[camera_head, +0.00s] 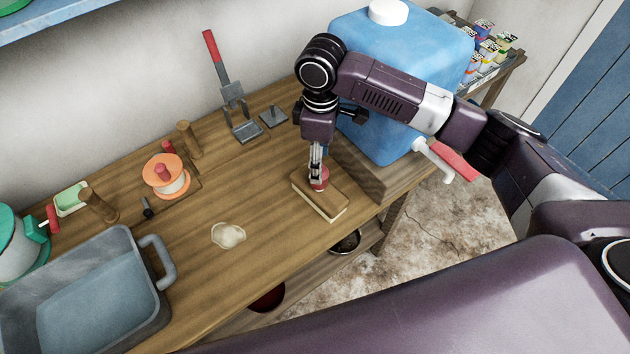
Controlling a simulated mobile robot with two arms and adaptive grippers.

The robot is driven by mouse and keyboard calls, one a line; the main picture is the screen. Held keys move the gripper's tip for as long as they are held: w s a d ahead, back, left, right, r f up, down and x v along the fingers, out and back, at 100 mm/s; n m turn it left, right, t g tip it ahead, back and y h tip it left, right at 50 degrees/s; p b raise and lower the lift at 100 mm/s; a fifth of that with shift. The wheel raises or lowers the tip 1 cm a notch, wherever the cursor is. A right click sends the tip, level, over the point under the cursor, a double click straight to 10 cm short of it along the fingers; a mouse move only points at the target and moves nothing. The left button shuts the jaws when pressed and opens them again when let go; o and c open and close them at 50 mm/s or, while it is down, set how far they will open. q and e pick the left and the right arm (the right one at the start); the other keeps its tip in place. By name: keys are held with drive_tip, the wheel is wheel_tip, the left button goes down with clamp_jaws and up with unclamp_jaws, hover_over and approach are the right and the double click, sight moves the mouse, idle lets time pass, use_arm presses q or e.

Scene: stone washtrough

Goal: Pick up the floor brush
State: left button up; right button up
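The floor brush (328,203) is a flat wooden block with pale bristles below and a red knob on top. It lies near the front edge of the wooden bench, left of the blue tank. My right gripper (318,178) points straight down over it, with its fingertips at the red knob. The fingers partly hide the knob, and I cannot tell whether they press on it. The brush appears to rest on the bench top. My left gripper is not in view.
A blue water tank (405,75) with a white tap stands right of the brush. A grey basin (95,300), a cream-coloured lump (228,235), an orange-and-white spool (165,176) and a red-handled metal tool (222,65) are on the left part. Bench space left of the brush is clear.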

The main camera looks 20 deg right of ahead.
sight(319, 190)
drive_tip(key=shift+s+d+f+p, duration=0.1)
drive_tip(key=shift+s+f+p, duration=0.25)
drive_tip(key=shift+f, duration=0.25)
drive_tip(key=shift+s+d+f+p, duration=0.1)
drive_tip(key=shift+s+f+p, duration=0.15)
drive_tip(key=shift+s+f, duration=0.3)
drive_tip(key=f, duration=0.2)
drive_tip(key=f+p, duration=0.1)
drive_tip(key=shift+w+f, duration=0.4)
drive_tip(key=shift+f, duration=0.2)
drive_tip(key=c, duration=0.4)
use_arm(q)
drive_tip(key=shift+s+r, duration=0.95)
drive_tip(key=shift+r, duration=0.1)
use_arm(e)
clamp_jaws()
